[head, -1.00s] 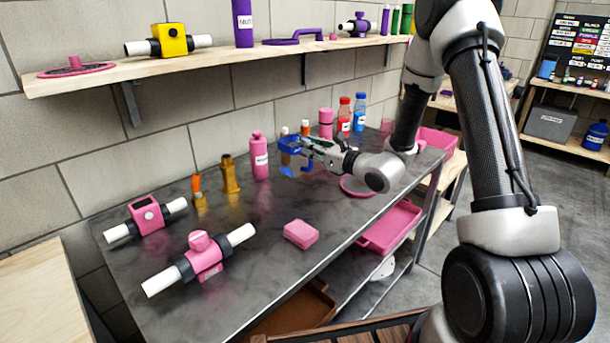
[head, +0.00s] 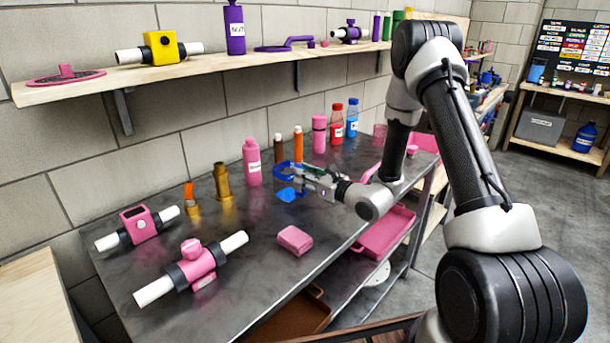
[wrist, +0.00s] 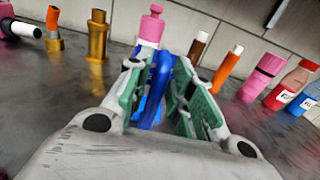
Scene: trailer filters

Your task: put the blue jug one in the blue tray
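My gripper (head: 292,177) is above the middle of the metal table, with its green-padded fingers around a blue item, which I take for the blue jug (head: 285,170). In the wrist view the blue jug (wrist: 161,72) is a narrow upright blue strip between the fingers. More blue shows lower down, close above or on the tabletop; I cannot tell which. The fingers hide much of its shape. I cannot make out a blue tray in these views.
The metal table (head: 230,250) carries a pink bottle (head: 251,162), a brass fitting (head: 222,182), a pink box (head: 295,240) and pink valves at left. Several bottles stand along the wall. A shelf (head: 205,72) hangs above. A large blue container (head: 586,137) stands on a far-right shelf.

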